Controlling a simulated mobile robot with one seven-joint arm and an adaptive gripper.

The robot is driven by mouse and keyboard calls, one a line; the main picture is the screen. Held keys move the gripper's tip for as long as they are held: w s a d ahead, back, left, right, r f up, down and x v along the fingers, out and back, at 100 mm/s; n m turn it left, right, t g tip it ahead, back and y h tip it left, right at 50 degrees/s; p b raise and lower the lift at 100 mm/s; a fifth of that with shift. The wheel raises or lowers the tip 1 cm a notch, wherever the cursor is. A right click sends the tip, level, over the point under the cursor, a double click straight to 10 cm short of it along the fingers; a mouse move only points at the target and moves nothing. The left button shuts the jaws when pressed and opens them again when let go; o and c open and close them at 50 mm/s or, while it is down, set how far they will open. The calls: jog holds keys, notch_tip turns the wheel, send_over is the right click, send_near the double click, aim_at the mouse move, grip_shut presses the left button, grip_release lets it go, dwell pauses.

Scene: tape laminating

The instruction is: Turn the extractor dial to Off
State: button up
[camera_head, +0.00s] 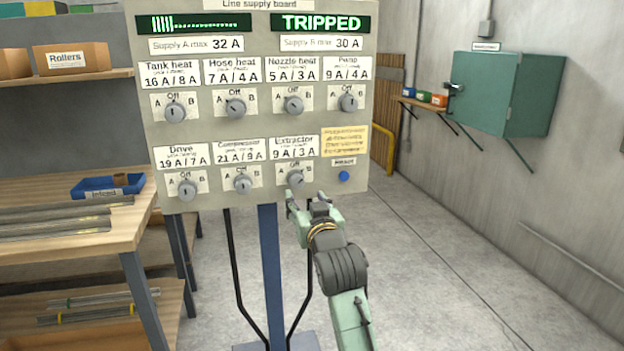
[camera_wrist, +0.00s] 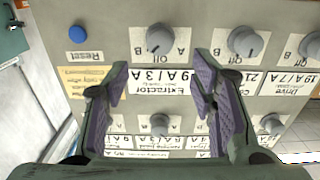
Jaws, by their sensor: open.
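The Extractor dial (camera_head: 295,178) is a grey round knob in the lower row of the grey supply board, marked Off, A and B. In the wrist view, which is upside down, the same dial (camera_wrist: 160,38) shows with its dark pointer mark toward the lower left, seemingly on the B side of Off; its exact setting is hard to read. My gripper (camera_head: 306,200) is just below the dial in the head view, apart from it. In the wrist view its two purple-padded fingers (camera_wrist: 160,68) are spread wide and empty, with the Extractor label between them.
The board's display (camera_head: 308,23) reads TRIPPED. The Compressor dial (camera_head: 242,184) is left of the Extractor dial, and a blue Reset button (camera_head: 344,176) is to its right. The Nozzle heat dial (camera_head: 294,104) is above. A wooden workbench (camera_head: 110,228) stands left; the floor right is clear.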

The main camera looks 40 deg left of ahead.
aim_at(298, 183)
jog(key=p+x, duration=0.1)
jog(key=x, duration=0.4)
jog(key=p+x, duration=0.1)
jog(key=x, duration=0.4)
jog(key=shift+w+a+f+p, duration=0.25)
jog(key=shift+a+p, duration=0.05)
jog(key=shift+p, duration=0.1)
jog(key=shift+d, duration=0.1)
jog(key=c, duration=1.1)
jog(key=shift+c, duration=0.2)
